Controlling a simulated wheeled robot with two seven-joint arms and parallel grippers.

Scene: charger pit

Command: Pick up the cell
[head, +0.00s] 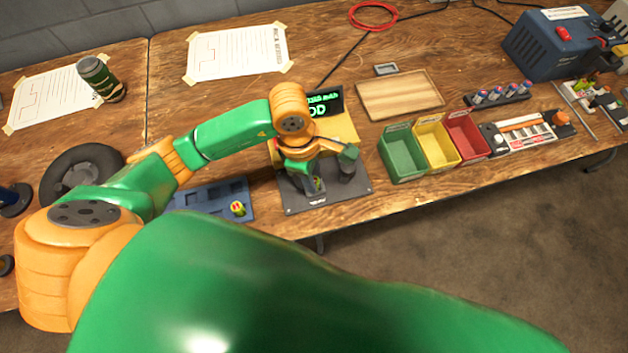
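My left gripper (308,185) points down over the dark base plate (335,195) of a device with a yellow body (345,128) and a small screen with green text. A small green-yellow cell (318,184) shows at its fingertips, mostly hidden by the fingers. I cannot tell whether the fingers are closed on it or around it. Another cell (238,208), green-yellow with a red mark, sits in the blue tray (208,190) to the left. My arm hides part of that tray. My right gripper is not in view.
Green (402,158), yellow (437,143) and red (468,138) bins stand right of the device. A wooden board (400,93) lies behind them. A dark grey and green post (348,165) stands beside the gripper. A black ring (80,172) lies at left.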

